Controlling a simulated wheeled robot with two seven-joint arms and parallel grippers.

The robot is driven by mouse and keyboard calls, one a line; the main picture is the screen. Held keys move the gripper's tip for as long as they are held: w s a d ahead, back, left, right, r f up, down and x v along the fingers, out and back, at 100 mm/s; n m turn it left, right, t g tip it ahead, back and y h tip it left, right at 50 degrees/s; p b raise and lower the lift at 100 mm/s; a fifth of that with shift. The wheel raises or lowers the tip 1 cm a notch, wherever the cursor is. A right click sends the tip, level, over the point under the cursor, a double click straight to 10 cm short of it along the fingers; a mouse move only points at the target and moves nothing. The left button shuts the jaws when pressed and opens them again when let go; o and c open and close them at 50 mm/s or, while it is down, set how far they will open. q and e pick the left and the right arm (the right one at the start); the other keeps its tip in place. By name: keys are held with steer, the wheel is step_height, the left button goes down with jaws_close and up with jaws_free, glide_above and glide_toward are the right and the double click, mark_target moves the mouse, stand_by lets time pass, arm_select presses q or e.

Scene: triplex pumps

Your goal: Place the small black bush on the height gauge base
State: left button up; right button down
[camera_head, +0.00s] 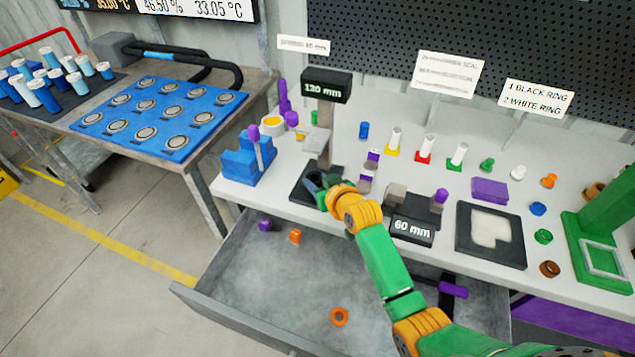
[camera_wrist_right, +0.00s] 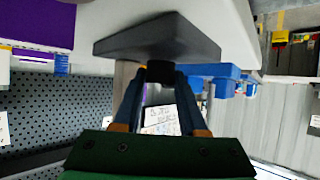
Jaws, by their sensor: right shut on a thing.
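The height gauge with the 120 mm display (camera_head: 327,86) stands on the white table. Its dark flat base (camera_head: 298,192) lies near the table's front edge, and also shows in the right wrist view (camera_wrist_right: 125,42). My right gripper (camera_head: 316,183) is over this base, in front of the post. In the right wrist view its fingertips (camera_wrist_right: 161,73) are close to the base and shut on a small dark piece, which appears to be the black bush (camera_wrist_right: 160,73). My left gripper is not in view.
A blue block (camera_head: 240,167) with purple-topped tools stands left of the base. A 60 mm gauge display (camera_head: 411,230) and a dark tray (camera_head: 490,250) are to the right. An open grey drawer (camera_head: 270,275) is below, with a few small parts inside.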

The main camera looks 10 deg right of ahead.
steer(key=shift+f, duration=0.2)
steer(key=shift+f, duration=0.1)
steer(key=shift+c, duration=2.3)
jaws_free()
steer(key=shift+r, duration=0.25)
steer(key=p+v, duration=0.2)
steer(key=v, duration=1)
